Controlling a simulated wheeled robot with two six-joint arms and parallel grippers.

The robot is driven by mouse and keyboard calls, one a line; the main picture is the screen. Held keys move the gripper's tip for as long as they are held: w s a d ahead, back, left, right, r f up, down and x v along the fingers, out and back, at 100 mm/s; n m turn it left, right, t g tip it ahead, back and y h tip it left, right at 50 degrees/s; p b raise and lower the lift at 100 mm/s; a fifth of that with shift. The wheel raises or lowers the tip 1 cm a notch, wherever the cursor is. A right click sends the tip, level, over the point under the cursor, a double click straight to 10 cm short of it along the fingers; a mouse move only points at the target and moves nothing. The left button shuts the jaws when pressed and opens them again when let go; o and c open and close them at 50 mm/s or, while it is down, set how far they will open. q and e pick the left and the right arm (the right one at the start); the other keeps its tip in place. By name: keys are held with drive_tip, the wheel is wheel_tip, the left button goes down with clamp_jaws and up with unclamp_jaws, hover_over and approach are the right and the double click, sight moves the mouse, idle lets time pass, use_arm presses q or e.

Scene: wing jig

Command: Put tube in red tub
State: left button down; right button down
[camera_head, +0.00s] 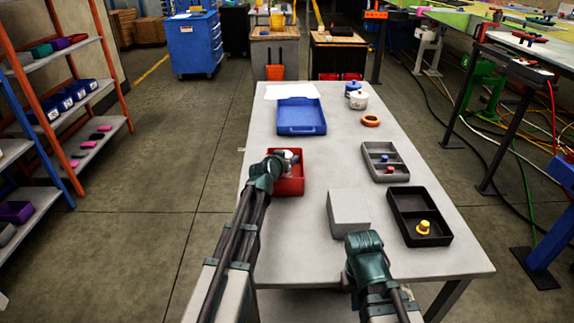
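The red tub (291,186) stands on the left side of the grey table. My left gripper (284,160) is over the tub and hides part of it. A small whitish, shiny shape (291,155) shows at the gripper's tip, above or inside the tub. I cannot tell whether it is the tube or part of the gripper. My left fingers are not clear enough to tell open from shut. My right gripper (364,242) is low over the front of the table, just in front of a light grey block (347,206). Its fingers are hidden behind its own body.
A blue tray (301,129) and a white sheet (285,91) lie further back. The table's middle is clear.

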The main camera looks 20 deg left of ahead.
use_arm(q)
drive_tip(key=shift+f, duration=0.15)
drive_tip(key=c, duration=0.5)
unclamp_jaws()
drive_tip(key=p+v, duration=0.5)
drive_tip(key=v, duration=0.7)
drive_tip(key=shift+s, duration=0.1)
